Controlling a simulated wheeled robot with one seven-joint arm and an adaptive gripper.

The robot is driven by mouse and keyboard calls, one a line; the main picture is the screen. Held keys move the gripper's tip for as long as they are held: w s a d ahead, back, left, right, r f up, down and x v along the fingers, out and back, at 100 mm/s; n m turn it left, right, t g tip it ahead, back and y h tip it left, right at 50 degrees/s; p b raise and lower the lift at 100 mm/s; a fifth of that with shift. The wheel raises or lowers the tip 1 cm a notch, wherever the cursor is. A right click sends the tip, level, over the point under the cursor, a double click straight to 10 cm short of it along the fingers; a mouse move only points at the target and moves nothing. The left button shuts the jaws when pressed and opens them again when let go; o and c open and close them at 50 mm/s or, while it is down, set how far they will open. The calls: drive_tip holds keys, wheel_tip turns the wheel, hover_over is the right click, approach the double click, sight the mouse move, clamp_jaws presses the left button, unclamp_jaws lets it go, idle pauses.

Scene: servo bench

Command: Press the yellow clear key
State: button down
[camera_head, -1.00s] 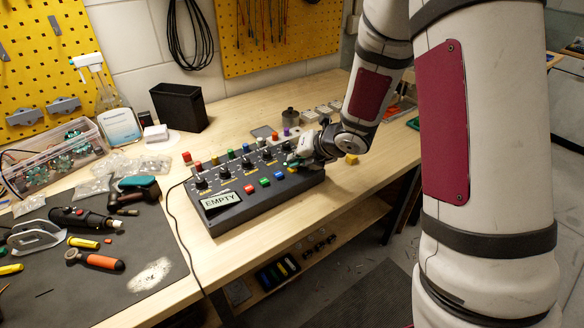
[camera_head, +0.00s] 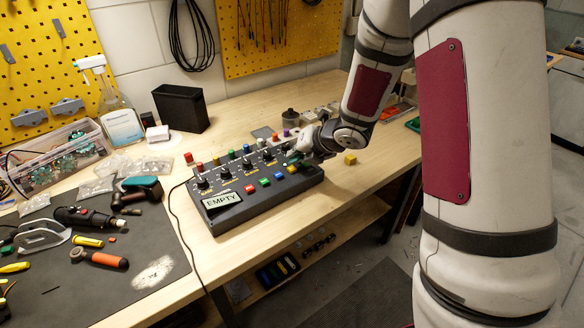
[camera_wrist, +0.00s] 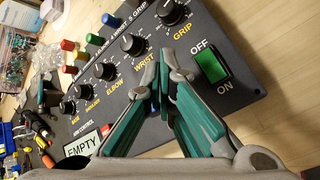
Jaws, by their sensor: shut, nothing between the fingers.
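The dark control box (camera_head: 232,212) lies on the wooden bench, with knobs and a row of coloured keys along its front. A small yellow key (camera_head: 292,169) shows at the right end of that row, close beneath my gripper (camera_head: 293,158); contact cannot be told. In the wrist view the fingers of my gripper (camera_wrist: 174,76) are shut, tips together and empty, over the panel below the WRIST and GRIP labels. They hide most of the key row there, and I cannot make out the yellow key. The display (camera_head: 221,199) reads EMPTY.
A green OFF/ON switch (camera_wrist: 211,66) and several black knobs (camera_wrist: 171,11) stand close to my fingers. Coloured pegs line the box's back edge. A yellow block (camera_head: 350,159) lies on the bench to the right. Tools lie on the dark mat (camera_head: 130,225) at left.

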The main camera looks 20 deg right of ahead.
sight(295, 168)
wheel_tip(295, 168, up, 3)
drive_tip(key=p, duration=0.2)
drive_tip(key=shift+s+p, duration=0.15)
drive_tip(key=shift+p, duration=0.15)
drive_tip(key=shift+r+p, duration=0.8)
drive_tip(key=shift+r, duration=0.2)
